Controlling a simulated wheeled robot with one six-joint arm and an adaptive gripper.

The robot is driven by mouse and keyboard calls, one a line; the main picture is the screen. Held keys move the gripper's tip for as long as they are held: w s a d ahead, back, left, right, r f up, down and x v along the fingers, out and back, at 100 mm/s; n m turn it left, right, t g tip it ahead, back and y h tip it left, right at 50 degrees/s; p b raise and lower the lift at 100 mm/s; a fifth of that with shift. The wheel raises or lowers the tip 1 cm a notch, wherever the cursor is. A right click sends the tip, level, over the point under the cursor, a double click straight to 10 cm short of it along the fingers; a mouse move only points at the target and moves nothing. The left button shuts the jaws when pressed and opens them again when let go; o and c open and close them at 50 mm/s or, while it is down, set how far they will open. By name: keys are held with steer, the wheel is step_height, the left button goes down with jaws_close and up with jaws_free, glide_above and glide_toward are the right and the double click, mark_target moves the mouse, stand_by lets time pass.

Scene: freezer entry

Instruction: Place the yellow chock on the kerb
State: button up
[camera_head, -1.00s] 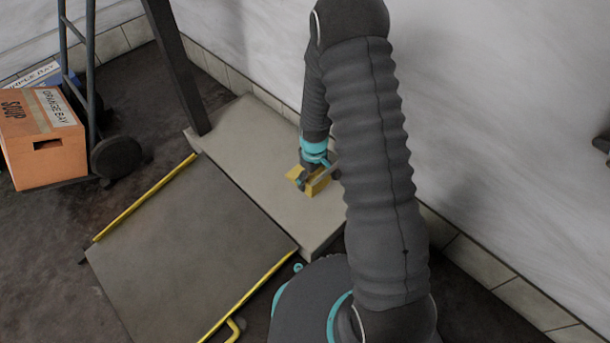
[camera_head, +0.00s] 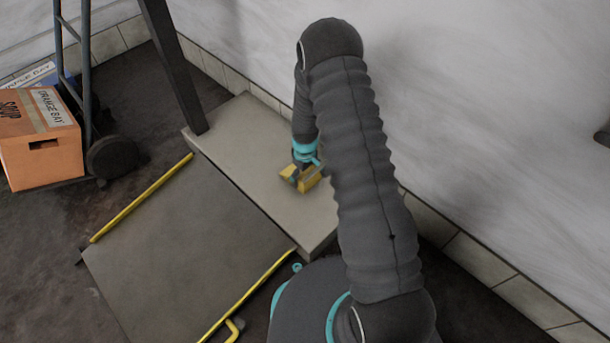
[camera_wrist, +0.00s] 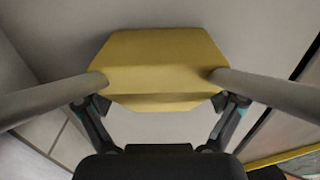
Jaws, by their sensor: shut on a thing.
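The yellow chock (camera_head: 311,181) is held by my gripper (camera_head: 302,172) over the pale kerb (camera_head: 250,140). In the wrist view the chock (camera_wrist: 157,62) is a yellow block with slanted corners, and the two fingers of my gripper (camera_wrist: 158,80) press on its left and right sides. The pale kerb surface (camera_wrist: 160,124) shows around it. I cannot tell whether the chock touches the kerb or is just above it. My arm hides part of the kerb's right end.
A grey ramp plate (camera_head: 190,240) with yellow edge rails lies against the kerb. A dark post (camera_head: 175,65) stands at the kerb's far end. A hand truck (camera_head: 85,80) with an orange SOUP box (camera_head: 40,160) is at the left. A white wall (camera_head: 480,100) runs behind.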

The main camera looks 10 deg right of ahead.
steer(key=o, duration=1.3)
steer(key=shift+f, duration=0.1)
